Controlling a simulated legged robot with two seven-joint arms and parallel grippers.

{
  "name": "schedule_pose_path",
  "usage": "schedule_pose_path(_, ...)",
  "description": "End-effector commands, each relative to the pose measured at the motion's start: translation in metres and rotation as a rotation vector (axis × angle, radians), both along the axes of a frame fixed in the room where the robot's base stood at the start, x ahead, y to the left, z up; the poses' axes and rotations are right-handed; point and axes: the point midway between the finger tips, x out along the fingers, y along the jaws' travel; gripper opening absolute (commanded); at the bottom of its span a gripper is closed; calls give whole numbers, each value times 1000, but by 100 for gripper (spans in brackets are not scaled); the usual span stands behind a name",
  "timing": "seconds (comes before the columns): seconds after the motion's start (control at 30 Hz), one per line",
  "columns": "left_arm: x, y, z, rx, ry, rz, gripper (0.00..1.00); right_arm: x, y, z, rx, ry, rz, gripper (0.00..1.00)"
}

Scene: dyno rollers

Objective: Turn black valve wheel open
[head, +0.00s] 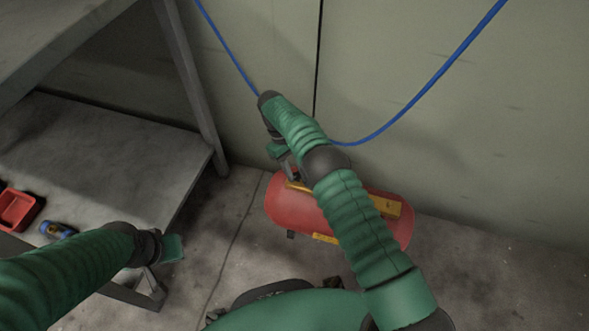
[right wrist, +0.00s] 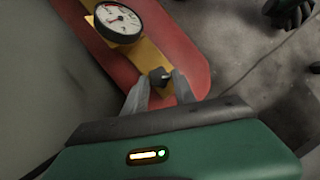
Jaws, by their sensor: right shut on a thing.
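The black valve wheel (right wrist: 158,76) is a small dark knob on the yellow strip along the red tank. In the right wrist view it sits between the fingertips of my right gripper (right wrist: 159,84), which is shut on it. In the head view my right gripper (head: 288,166) reaches down to the tank's left part, and my own arm hides the wheel there. The red tank (head: 290,212) lies on the floor by the wall. My left gripper (head: 170,250) is at the lower left, away from the tank; its fingers are not clear enough to judge.
A white dial gauge (right wrist: 118,22) stands on the yellow strip (right wrist: 150,55) close to the wheel. A blue hose (head: 425,88) hangs along the wall. A grey shelf (head: 120,150) at left bears a red bin (head: 16,208) and a blue can (head: 56,230). Floor right of the tank is clear.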

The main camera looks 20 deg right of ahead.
Motion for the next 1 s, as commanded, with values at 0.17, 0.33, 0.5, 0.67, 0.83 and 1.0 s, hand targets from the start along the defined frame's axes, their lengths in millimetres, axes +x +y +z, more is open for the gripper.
schedule_pose_path(0.17, 0, 0, 0, 0, 0, 0, 0, 1, -2, 1, -5, -5, 1, 0)
schedule_pose_path(0.33, 0, 0, 0, 0, 0, 0, 0, 1, -2, 1, -5, -4, 0, 0)
schedule_pose_path(0.5, 0, 0, 0, 0, 0, 0, 0, 1, -2, 1, -5, -4, 0, 0)
schedule_pose_path(0.67, 0, 0, 0, 0, 0, 0, 0, 1, -2, 1, -6, -3, 0, 43)
schedule_pose_path(0.83, 0, 0, 0, 0, 0, 0, 0, 0, -1, 0, -3, -1, 0, 54)
schedule_pose_path(1.0, 0, 0, 0, 0, 0, 0, 0, 0, -1, 0, -2, 0, 1, 54)
